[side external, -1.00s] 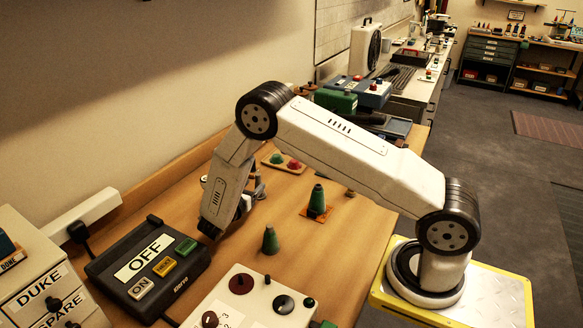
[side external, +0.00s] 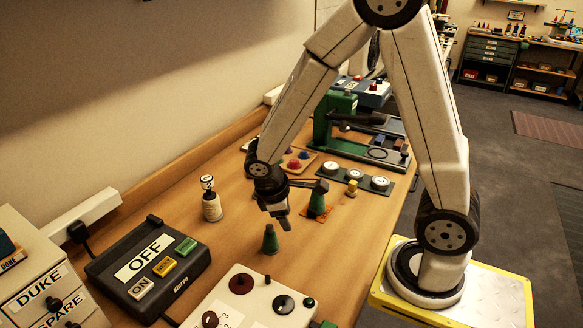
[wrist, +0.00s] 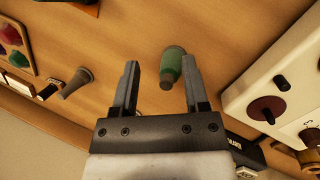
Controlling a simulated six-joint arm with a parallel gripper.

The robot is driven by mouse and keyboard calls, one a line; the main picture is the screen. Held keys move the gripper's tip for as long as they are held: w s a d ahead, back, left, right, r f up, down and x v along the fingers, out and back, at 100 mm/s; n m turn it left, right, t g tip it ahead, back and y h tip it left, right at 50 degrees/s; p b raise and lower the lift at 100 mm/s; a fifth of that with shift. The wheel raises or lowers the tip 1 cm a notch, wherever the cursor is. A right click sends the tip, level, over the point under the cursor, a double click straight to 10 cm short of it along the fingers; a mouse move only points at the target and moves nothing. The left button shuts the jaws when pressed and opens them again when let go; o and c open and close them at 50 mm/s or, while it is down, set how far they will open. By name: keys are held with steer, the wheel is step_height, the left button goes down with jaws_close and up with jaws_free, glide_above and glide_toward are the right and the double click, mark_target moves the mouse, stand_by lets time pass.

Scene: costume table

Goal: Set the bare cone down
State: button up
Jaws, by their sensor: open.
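A bare dark green cone (side external: 270,241) with a brownish tip stands upright on the wooden table, with no base under it. In the wrist view the green cone (wrist: 172,62) shows between and beyond the fingertips. My gripper (side external: 281,215) is open and empty, above and just behind the cone in the side view. Its two fingers (wrist: 160,85) show apart. A second green cone (side external: 318,195) stands on an orange base (side external: 314,214) to the right of my gripper.
A white panel (side external: 238,308) with round knobs lies in front of the cone. A black switch box (side external: 115,265) is at the left, and a white labelled spool (side external: 211,207) stands behind it. A grey tapered piece (wrist: 76,82) shows in the wrist view. A green clamp (side external: 322,125) stands farther back.

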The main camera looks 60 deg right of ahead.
steer(key=s+a+r+m+t+y, duration=0.2)
steer(key=a+r+m+t+y, duration=0.1)
steer(key=m, duration=0.3)
steer(key=shift+s+a+r+t, duration=0.25)
steer(key=shift+a+t, duration=0.15)
steer(key=shift+a, duration=0.25)
